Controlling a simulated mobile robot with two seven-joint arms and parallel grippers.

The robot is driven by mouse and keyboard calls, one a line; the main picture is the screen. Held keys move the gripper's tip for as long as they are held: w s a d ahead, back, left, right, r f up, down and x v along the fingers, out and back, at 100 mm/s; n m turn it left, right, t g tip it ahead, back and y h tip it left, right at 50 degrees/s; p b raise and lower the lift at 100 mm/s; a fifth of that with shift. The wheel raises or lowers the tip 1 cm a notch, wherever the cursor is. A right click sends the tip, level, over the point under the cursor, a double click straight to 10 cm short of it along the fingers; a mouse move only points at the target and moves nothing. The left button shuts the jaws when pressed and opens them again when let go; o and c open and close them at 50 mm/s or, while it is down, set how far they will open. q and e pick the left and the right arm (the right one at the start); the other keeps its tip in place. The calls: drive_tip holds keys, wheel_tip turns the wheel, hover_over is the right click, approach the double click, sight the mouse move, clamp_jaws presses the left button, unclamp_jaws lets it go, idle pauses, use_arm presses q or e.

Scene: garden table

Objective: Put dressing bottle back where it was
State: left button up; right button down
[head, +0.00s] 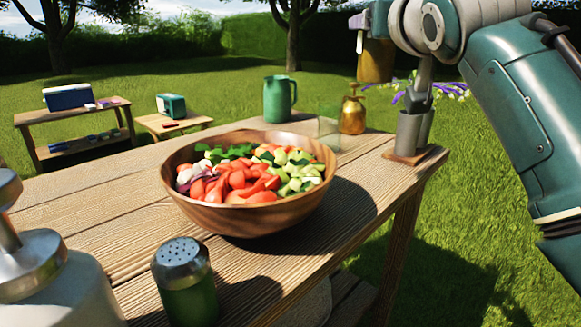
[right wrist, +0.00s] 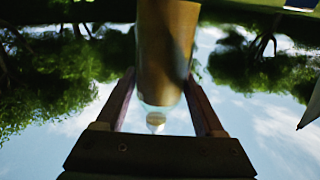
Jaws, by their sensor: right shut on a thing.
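The dressing bottle (head: 376,62) has an amber-brown body and hangs in the air above the far right part of the table, in the upper right of the head view. My right gripper (head: 368,22) is shut on it near its upper end. In the right wrist view the bottle (right wrist: 167,45) stands between the two fingers (right wrist: 161,78), with a pale end showing below. My left gripper is in neither view.
A wooden salad bowl (head: 180,200) fills the table's middle. A green shaker (head: 185,285) stands in front. Behind are a green pitcher (head: 278,100), a clear glass (head: 328,132) and a gold bottle (head: 352,112). Grey cylinders (head: 408,133) on a wooden base (head: 410,157) stand at the right corner.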

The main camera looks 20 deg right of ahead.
drive_tip(key=shift+d+f+b, duration=0.1)
drive_tip(key=shift+f+b, duration=3.85)
drive_tip(key=shift+f, duration=5.7)
drive_tip(key=shift+f, duration=0.1)
drive_tip(key=shift+c, duration=2.3)
unclamp_jaws()
drive_tip(key=shift+f, duration=0.15)
drive_tip(key=o, duration=0.5)
drive_tip(key=shift+c, duration=0.2)
